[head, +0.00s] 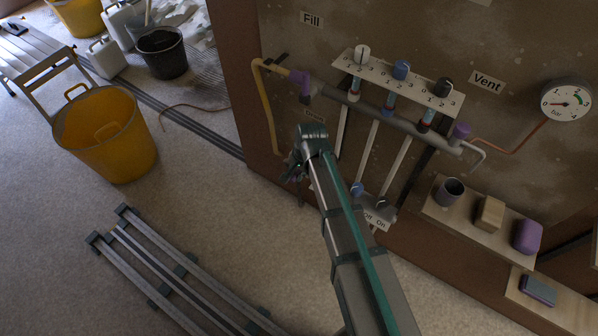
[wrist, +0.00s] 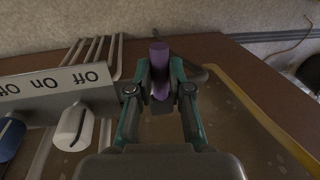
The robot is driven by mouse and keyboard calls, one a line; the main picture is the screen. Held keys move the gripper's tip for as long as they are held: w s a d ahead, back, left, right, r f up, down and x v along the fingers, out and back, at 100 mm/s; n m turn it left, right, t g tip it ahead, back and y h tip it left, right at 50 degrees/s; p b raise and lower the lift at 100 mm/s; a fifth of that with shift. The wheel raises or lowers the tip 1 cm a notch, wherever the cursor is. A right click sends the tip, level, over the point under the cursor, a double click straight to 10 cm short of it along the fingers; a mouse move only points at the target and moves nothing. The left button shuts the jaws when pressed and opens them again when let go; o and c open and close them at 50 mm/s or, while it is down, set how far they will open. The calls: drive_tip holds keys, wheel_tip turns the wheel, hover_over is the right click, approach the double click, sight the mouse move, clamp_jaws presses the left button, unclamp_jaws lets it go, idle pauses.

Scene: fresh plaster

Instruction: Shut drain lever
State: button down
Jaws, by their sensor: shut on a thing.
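The purple drain lever (wrist: 159,54) stands up between the fingers of my gripper (wrist: 160,88) in the wrist view. The jaws are closed on it, and its lower part is partly covered by the fingers. The arm and gripper hide the lever there. A grey pipe end (wrist: 192,73) shows beside the lever in the wrist view.
An Off/On plate (wrist: 62,88) with a white knob (wrist: 76,127) is close to the left of my gripper in the wrist view.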

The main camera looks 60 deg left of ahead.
drive_tip(key=c, duration=1.1)
unclamp_jaws()
drive_tip(key=shift+r, duration=0.15)
drive_tip(key=r, duration=0.3)
drive_tip(key=d+r, duration=0.1)
drive_tip(key=r, duration=0.3)
drive_tip(key=w+d+r, duration=0.1)
drive_tip(key=r, duration=0.3)
drive_tip(key=shift+r, duration=0.25)
